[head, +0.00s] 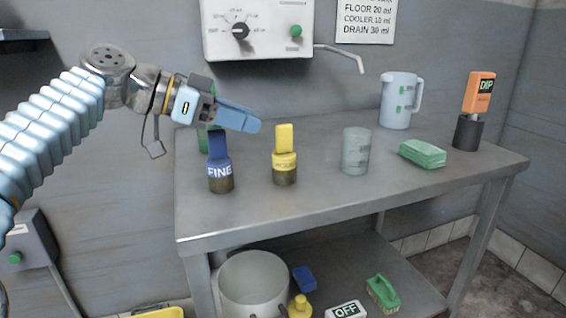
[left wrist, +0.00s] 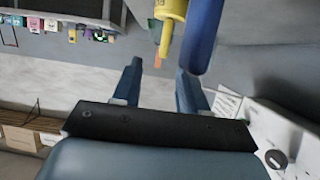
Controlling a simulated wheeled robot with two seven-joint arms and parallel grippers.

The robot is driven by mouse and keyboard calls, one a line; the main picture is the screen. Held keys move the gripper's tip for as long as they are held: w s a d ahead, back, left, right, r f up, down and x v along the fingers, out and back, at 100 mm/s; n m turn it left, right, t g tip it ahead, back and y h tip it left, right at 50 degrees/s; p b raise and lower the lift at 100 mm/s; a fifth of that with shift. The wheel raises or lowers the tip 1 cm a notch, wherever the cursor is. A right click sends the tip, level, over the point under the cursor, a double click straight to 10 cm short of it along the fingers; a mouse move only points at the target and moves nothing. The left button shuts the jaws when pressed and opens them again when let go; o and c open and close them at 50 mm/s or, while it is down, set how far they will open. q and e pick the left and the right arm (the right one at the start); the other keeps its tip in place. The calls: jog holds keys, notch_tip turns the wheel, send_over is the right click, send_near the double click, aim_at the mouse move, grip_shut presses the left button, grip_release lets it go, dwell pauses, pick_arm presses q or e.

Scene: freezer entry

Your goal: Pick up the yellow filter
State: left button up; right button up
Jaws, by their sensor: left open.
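The yellow filter (head: 284,160) stands upright on the steel table (head: 300,205), with a dark brownish base. A blue filter marked FINE (head: 219,170) stands to its left. My left gripper (head: 240,118) is above the table, over and between the two filters, apart from the yellow one. In the left wrist view the left gripper (left wrist: 158,88) has its fingers spread with nothing held. The yellow filter (left wrist: 170,14) and the blue filter (left wrist: 202,35) show beyond the fingertips. My right gripper is in neither view.
A green item (head: 203,140) is partly hidden behind the blue filter and gripper. A clear beaker (head: 355,152), green sponge (head: 423,153), jug (head: 399,100) and orange DIP tester (head: 478,95) stand to the right. A wall dispenser (head: 258,28) hangs above. The table front is clear.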

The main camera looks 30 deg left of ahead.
aim_at(276, 129)
pick_arm(q)
jog(key=x, duration=0.7)
jog(key=shift+w+a+f, duration=0.15)
jog(key=shift+w+a, duration=0.05)
jog(key=shift+a, duration=0.05)
jog(key=shift+c, duration=0.4)
grip_shut()
